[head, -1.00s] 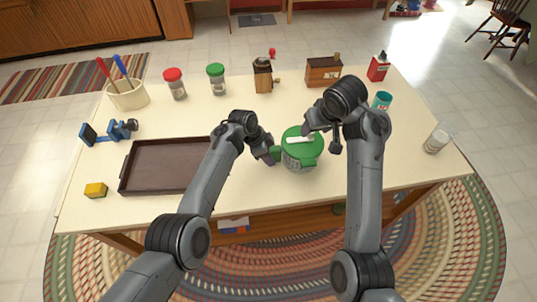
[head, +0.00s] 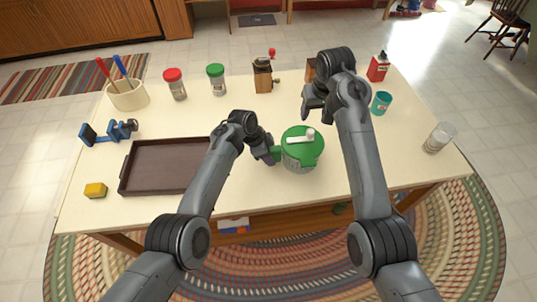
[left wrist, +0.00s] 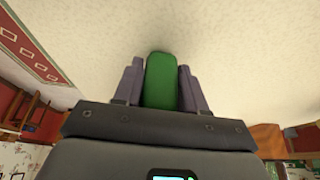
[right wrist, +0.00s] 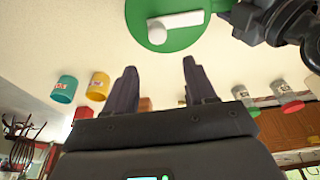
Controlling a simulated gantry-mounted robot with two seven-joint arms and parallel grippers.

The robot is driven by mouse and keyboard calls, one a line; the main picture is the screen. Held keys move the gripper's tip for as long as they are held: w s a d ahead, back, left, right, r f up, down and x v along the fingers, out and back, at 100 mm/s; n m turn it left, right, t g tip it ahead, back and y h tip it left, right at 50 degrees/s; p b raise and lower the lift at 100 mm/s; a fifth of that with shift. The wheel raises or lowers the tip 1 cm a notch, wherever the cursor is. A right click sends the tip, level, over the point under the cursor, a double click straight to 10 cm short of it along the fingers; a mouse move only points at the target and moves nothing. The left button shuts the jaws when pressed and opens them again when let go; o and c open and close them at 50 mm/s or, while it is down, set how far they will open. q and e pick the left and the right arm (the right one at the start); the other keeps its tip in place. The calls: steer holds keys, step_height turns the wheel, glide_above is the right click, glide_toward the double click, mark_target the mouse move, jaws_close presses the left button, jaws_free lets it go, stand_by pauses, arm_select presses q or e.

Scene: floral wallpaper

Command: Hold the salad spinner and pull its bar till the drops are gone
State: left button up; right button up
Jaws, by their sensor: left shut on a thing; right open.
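The salad spinner (head: 300,158) stands upright on the table, with a green lid (head: 299,146) and a clear bowl below. Its white bar (head: 303,136) lies across the lid with a knob at one end; the bar also shows in the right wrist view (right wrist: 178,26). My left gripper (head: 273,154) is shut on the spinner's green side handle (left wrist: 160,82). My right gripper (head: 312,112) is open and empty, beyond the spinner and apart from it; in the right wrist view nothing is between its fingers (right wrist: 158,75). I cannot make out drops in the bowl.
A brown tray (head: 128,180) lies left of the spinner. A coffee grinder (head: 263,78) and two jars stand at the back. The table front of the spinner is clear.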

mark_target(311, 131)
steer(key=shift+f, duration=4)
steer(key=c, duration=0.9)
